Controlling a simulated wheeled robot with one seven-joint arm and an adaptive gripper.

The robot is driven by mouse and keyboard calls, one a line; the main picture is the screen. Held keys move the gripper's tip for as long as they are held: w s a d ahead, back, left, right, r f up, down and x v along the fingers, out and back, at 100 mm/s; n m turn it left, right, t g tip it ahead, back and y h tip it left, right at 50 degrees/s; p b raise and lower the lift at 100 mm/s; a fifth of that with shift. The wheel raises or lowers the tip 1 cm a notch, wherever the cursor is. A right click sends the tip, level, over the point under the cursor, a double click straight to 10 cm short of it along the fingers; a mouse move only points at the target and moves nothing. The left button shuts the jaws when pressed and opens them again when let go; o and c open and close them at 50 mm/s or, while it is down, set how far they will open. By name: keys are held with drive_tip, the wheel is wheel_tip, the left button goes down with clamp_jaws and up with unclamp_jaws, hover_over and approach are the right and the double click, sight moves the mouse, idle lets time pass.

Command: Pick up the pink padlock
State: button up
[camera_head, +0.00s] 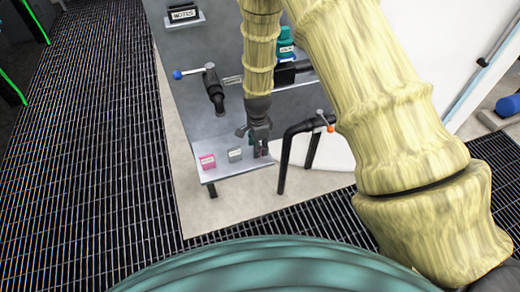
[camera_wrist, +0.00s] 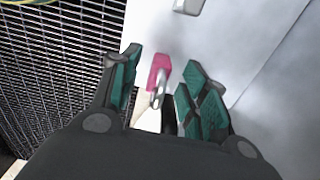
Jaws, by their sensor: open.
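The pink padlock (camera_head: 207,162) sits near the front left corner of the grey shelf in the head view, with a pale label on it. In the wrist view the pink padlock (camera_wrist: 158,70) shows between the fingertips, its silver shackle towards me. My gripper (camera_wrist: 157,80) is open, with a teal-padded finger on either side of the padlock and visible gaps between. In the head view my gripper (camera_head: 257,142) hangs to the right of the padlock. The wrist view does not clearly show its height over the padlock.
A grey padlock (camera_head: 235,155) sits just right of the pink one. Black pipes with a blue-handled valve (camera_head: 200,73) and an orange-tipped valve (camera_head: 322,122) stand close by. A notes holder (camera_head: 184,14) is at the back. Dark grating (camera_head: 90,140) lies left of the shelf.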

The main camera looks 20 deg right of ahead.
drive_tip(key=shift+f, duration=0.25)
clamp_jaws()
